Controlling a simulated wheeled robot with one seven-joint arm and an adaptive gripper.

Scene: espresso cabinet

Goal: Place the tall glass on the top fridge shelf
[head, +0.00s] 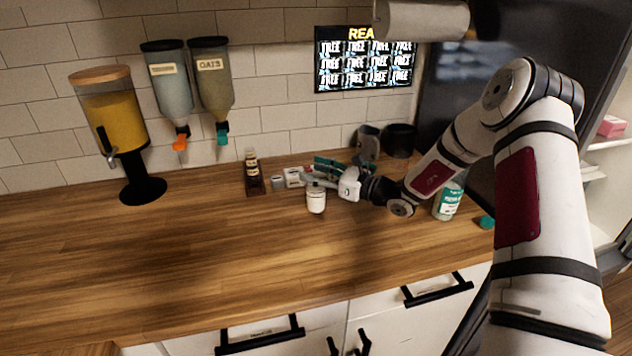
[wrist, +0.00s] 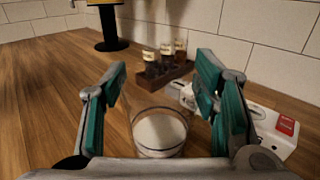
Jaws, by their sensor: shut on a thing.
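The tall glass (wrist: 158,138) is clear and has something white in it. In the wrist view it sits between the fingers of my gripper (wrist: 160,78), which is shut on it. In the head view the glass (head: 316,201) looks upright, below my gripper (head: 318,174), at the counter's middle. I cannot tell whether its base touches the counter. The fridge (head: 594,190) shows only in part at the far right of the head view, with pale shelves beyond my arm. Much of its inside is hidden or out of frame.
A wooden rack with small bottles (head: 254,178) and small white boxes (head: 292,177) stand near the glass. A teal-labelled bottle (head: 449,203) and dark canisters (head: 399,140) stand to the right. A juice dispenser (head: 115,115) is at left. The front left counter (head: 130,260) is clear.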

